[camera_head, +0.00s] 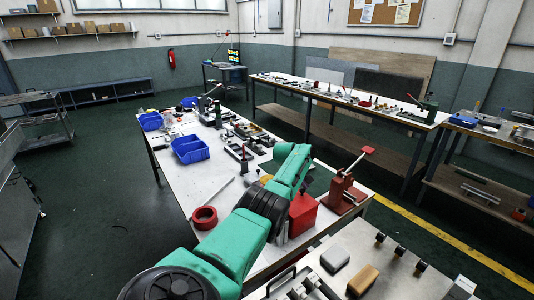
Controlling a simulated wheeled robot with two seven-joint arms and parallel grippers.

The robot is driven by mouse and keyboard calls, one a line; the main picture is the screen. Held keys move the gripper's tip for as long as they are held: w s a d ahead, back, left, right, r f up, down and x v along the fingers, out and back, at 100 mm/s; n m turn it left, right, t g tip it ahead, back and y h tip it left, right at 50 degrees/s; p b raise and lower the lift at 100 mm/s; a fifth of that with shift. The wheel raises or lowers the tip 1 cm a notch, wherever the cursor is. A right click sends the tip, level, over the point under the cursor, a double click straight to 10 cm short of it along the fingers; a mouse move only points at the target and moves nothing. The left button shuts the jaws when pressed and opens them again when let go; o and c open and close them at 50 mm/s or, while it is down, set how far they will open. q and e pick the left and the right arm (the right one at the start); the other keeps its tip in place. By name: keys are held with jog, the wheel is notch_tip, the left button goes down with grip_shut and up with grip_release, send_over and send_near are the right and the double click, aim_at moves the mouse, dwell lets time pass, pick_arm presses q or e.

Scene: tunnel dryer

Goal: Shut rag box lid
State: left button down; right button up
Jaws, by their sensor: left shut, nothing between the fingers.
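A red box (304,216), which looks like the rag box, stands on the long workbench at the lower middle. My left arm crosses in front of its left side, and the state of its lid is unclear. My left gripper (304,186) is shut and empty, close to the top of the red box and partly hidden by my own green arm. I cannot tell whether it touches the box or lid. My right gripper is not in view.
A red-handled press (343,190) stands just right of the red box. A red tape roll (205,217) and blue bins (190,149) lie on the bench to the left. A nearer table (400,272) holds a tan block (362,280) and clamps.

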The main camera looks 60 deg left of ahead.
pick_arm(q)
jog(key=shift+r, duration=0.15)
jog(key=shift+r+p, duration=0.3)
jog(key=shift+p, duration=0.15)
notch_tip(320, 180, up, 4)
jog(key=p, duration=0.4)
jog(key=shift+d+p, duration=0.1)
jog(key=shift+p, duration=0.2)
notch_tip(320, 180, up, 9)
jog(key=b, duration=0.1)
jog(key=shift+w+d+b, duration=0.25)
jog(key=shift+w+b, duration=0.05)
jog(key=shift+w, duration=0.05)
